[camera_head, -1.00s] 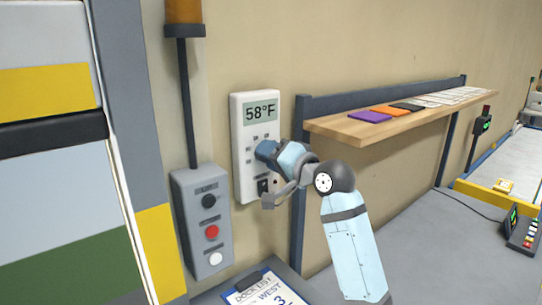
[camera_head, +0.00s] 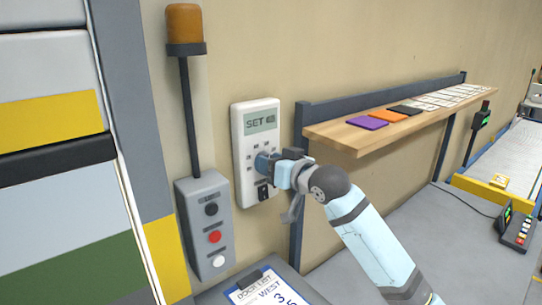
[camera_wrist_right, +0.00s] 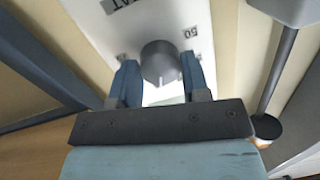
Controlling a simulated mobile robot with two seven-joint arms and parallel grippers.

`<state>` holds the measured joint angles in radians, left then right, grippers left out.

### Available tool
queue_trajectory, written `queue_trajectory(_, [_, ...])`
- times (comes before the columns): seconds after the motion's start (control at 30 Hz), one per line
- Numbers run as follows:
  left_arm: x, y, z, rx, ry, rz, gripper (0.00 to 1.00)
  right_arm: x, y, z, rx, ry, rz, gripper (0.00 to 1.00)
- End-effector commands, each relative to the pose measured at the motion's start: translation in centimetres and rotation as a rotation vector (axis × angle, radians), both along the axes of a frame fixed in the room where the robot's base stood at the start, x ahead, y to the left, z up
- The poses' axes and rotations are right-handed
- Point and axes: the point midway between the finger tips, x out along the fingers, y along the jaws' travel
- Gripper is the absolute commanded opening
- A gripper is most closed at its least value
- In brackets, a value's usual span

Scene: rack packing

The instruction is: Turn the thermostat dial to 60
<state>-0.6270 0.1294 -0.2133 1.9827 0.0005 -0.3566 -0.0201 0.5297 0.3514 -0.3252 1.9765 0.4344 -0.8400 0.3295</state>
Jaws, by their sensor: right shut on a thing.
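The white thermostat (camera_head: 243,185) is mounted upright on the beige wall. Its grey display (camera_head: 260,122) reads "SET" followed by digits too blurred to read surely. My right gripper (camera_head: 264,161) is at the front of the thermostat, below the display. In the right wrist view, its two blue fingers are on either side of the round dark grey dial (camera_wrist_right: 158,60) and shut on it. A pale pointer mark shows on the dial, and the label "50" is printed near it. In the head view the gripper hides the dial. My left gripper is out of view.
A grey button box (camera_head: 197,190) with black, red and white buttons is left of the thermostat, below an amber lamp (camera_head: 184,25). A wooden shelf (camera_head: 350,135) with coloured cards juts out at right. A clipboard (camera_head: 262,285) lies below.

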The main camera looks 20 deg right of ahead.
Motion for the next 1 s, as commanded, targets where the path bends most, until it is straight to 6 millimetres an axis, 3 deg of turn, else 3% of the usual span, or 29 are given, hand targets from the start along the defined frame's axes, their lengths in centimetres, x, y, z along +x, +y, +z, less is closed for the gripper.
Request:
queue_trajectory(0.2, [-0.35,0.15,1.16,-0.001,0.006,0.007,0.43,0.01,-0.03,0.36,-0.197,-0.072,0.000,0.19])
queue_trajectory(0.5, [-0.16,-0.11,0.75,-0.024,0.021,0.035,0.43,-0.02,0.07,0.24,-0.449,-0.165,-0.001,0.19])
queue_trajectory(1.0, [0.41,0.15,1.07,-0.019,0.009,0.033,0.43,-0.04,0.14,0.21,-0.691,-0.253,-0.001,0.19])
